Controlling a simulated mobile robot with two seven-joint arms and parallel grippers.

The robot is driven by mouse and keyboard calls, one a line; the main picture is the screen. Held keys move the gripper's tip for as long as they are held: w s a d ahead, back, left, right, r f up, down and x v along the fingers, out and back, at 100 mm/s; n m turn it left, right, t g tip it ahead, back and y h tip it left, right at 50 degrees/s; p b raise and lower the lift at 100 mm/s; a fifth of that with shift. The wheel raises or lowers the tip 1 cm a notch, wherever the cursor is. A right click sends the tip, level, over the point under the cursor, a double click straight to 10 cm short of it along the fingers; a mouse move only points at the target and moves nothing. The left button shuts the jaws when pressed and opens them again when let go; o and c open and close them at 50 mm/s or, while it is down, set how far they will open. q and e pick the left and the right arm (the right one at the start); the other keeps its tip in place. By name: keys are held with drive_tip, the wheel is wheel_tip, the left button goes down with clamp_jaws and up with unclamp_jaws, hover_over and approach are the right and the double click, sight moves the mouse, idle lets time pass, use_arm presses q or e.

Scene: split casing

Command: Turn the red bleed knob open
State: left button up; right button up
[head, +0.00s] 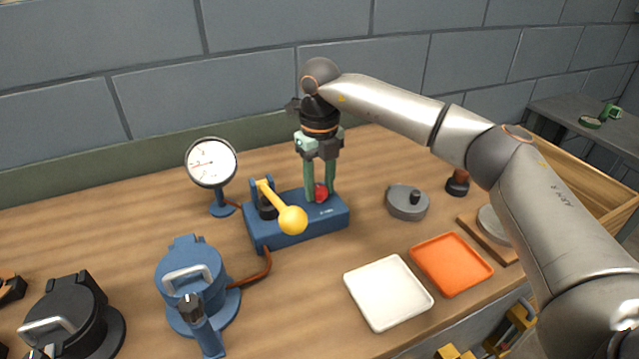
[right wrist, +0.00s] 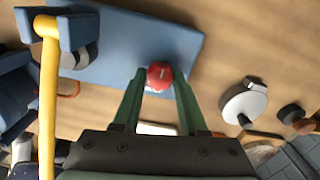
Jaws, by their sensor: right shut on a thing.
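The red bleed knob (head: 320,192) sits on the right part of the blue pump base (head: 292,232). In the right wrist view the knob (right wrist: 160,74) shows a short pale mark on its top. My right gripper (head: 320,193) points straight down over the base, its green fingers on either side of the knob. It is shut on the knob, and the fingers partly hide it. A yellow-knobbed lever (head: 292,219) stands on the left part of the base. My left gripper is not in view.
A round gauge (head: 211,163) stands left of the base. A blue casing (head: 190,268) joins the base by a copper-coloured pipe. A black casing (head: 68,318) stands at lower left. A white tray (head: 388,292), an orange tray (head: 450,264) and a grey round part (head: 407,203) lie to the right.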

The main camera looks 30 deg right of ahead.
clamp_jaws()
